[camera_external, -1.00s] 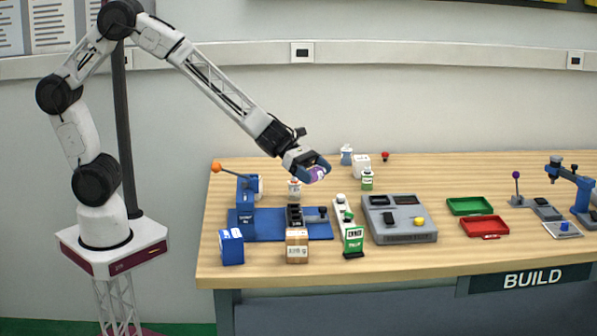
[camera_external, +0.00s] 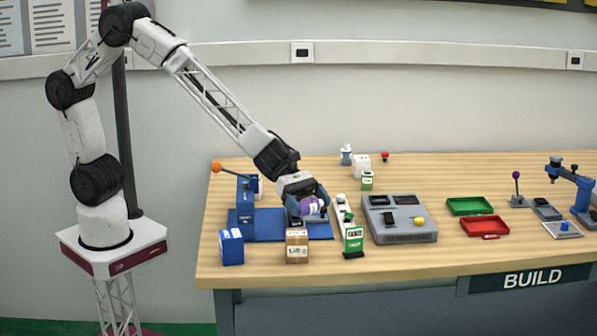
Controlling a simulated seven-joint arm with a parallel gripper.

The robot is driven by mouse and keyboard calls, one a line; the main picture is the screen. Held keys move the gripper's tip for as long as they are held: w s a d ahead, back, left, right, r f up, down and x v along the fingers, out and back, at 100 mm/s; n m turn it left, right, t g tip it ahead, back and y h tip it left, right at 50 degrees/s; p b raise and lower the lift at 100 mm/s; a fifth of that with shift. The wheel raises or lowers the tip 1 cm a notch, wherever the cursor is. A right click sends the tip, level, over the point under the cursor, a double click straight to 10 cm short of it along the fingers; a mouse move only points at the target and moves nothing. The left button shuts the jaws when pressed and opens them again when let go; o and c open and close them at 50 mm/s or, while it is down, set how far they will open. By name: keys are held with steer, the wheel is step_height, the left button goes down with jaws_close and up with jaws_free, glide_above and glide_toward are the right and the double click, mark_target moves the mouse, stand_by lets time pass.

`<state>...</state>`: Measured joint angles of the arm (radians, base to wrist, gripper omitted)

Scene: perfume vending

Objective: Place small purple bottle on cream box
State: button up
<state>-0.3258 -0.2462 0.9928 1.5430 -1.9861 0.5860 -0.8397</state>
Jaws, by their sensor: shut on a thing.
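My gripper (camera_external: 308,212) is shut on the small purple bottle (camera_external: 310,205), held between the blue fingers over the right part of the blue mat. The fingers hide part of the bottle, and I cannot tell its exact height above the mat. A tan box (camera_external: 297,249) with a white label stands at the table's front, just below the gripper in the picture; it is the closest match to a cream box there. A whitish box (camera_external: 361,165) stands at the back, and I cannot tell which is the cream one.
A blue box (camera_external: 231,246) stands left of the tan box. A green and white bottle (camera_external: 353,241) and a grey machine (camera_external: 400,219) are to the right. The blue press (camera_external: 245,198) with an orange knob is at left. Green (camera_external: 470,206) and red (camera_external: 484,226) trays lie further right.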

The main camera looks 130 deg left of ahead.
steer(key=w+d+f, duration=0.4)
steer(key=d+f, duration=0.5)
steer(key=d, duration=0.3)
steer(key=w+d+f, duration=0.4)
steer(key=d+f, duration=0.5)
steer(key=d, duration=0.4)
steer(key=shift+w+f, duration=0.15)
steer(key=shift+w, duration=0.2)
steer(key=shift+a, duration=0.1)
